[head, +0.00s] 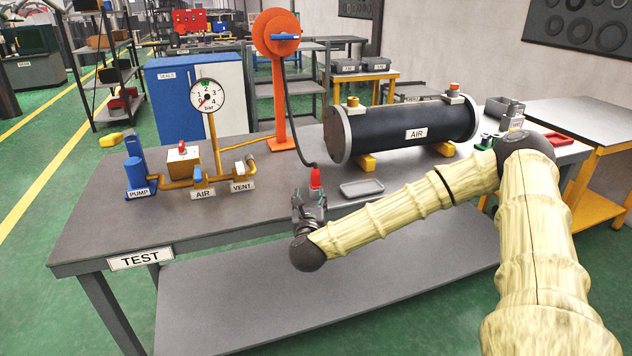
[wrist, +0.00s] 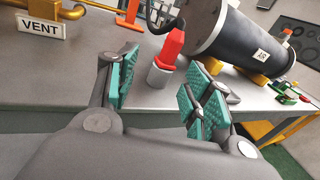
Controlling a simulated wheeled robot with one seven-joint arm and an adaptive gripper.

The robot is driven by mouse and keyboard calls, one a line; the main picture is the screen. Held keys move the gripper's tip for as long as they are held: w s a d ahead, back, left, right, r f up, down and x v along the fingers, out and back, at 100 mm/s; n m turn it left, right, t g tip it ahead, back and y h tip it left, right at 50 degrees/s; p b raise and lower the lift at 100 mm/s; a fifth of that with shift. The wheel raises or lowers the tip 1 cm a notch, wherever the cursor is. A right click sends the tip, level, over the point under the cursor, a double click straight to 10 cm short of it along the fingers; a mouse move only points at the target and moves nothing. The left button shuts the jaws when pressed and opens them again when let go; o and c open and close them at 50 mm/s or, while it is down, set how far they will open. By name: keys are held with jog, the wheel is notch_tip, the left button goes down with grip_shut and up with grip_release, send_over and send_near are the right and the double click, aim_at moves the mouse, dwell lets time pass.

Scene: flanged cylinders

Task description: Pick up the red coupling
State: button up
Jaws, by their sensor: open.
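In the wrist view the red coupling (wrist: 173,48) sits on a grey cylindrical base (wrist: 160,73), a little ahead of my fingers. My gripper (head: 312,208) is at the table's front edge, in front of the coupling. In the wrist view my gripper (wrist: 158,92) is open, with green pads on both sides and nothing between them. The coupling lies beyond the gap, roughly between the two fingers. In the head view my gripper hides the coupling's lower part.
A shallow grey tray (head: 362,188) lies right of the coupling. A black AIR tank (head: 405,130) stands behind it. The orange hose stand (head: 279,100) rises behind. The pump, gauge and VENT pipework (head: 243,172) stand to the left. The table's front left is bare.

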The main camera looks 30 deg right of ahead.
aim_at(316, 178)
jog(key=shift+m+h, duration=0.5)
jog(key=shift+m, duration=0.2)
jog(key=w+d, duration=0.1)
jog(key=w+d+r, duration=0.1)
jog(key=d, duration=0.1)
jog(key=w+d+p, duration=0.1)
jog(key=shift+w+d+r, duration=0.25)
jog(key=shift+d, duration=0.05)
jog(key=shift+p+x, duration=1.05)
jog(key=shift+x, duration=2.05)
jog(key=shift+w+a+f, duration=0.1)
jog(key=shift+a, duration=0.05)
grip_shut()
